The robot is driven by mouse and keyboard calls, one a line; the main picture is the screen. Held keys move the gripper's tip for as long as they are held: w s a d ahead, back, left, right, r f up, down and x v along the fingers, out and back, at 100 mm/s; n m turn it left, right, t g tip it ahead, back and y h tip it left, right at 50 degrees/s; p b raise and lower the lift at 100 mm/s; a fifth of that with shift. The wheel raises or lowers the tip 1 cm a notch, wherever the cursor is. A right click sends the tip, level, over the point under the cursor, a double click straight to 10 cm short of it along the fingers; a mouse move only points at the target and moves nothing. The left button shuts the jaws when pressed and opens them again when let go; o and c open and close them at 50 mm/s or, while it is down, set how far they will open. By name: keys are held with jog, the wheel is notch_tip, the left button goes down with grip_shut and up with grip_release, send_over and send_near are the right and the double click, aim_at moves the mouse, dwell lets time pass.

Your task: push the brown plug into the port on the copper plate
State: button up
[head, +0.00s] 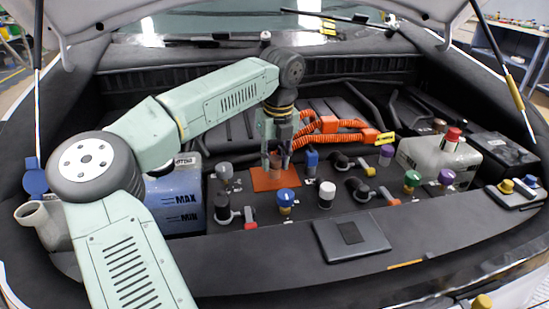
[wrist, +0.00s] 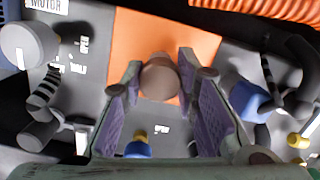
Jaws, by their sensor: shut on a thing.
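The brown plug (wrist: 159,78) is between the fingers of my gripper (wrist: 160,92) in the wrist view, near the fingertips. My gripper is shut on it. The orange copper plate (wrist: 205,45) lies flat behind and below the plug. In the head view my gripper (head: 277,143) points down over the copper plate (head: 262,183), with the brown plug (head: 276,162) below the fingers, above the plate's middle. The port is hidden beneath the plug, and I cannot tell how far the plug sits in it.
A blue connector (head: 312,158) stands close right of the plate, a grey cap (head: 224,171) close left, and a blue cap (head: 286,197) in front. Orange ribbed hoses (head: 345,125) run behind. A blue reservoir (head: 178,195) stands at the left.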

aim_at(277, 161)
jog(key=shift+f, duration=0.3)
jog(key=o, duration=0.9)
jog(key=shift+c, duration=0.2)
jog(key=shift+r, duration=0.1)
notch_tip(277, 161, up, 12)
jog(key=s, duration=0.1)
jog(key=shift+s+d, duration=0.15)
jog(key=shift+d, duration=0.2)
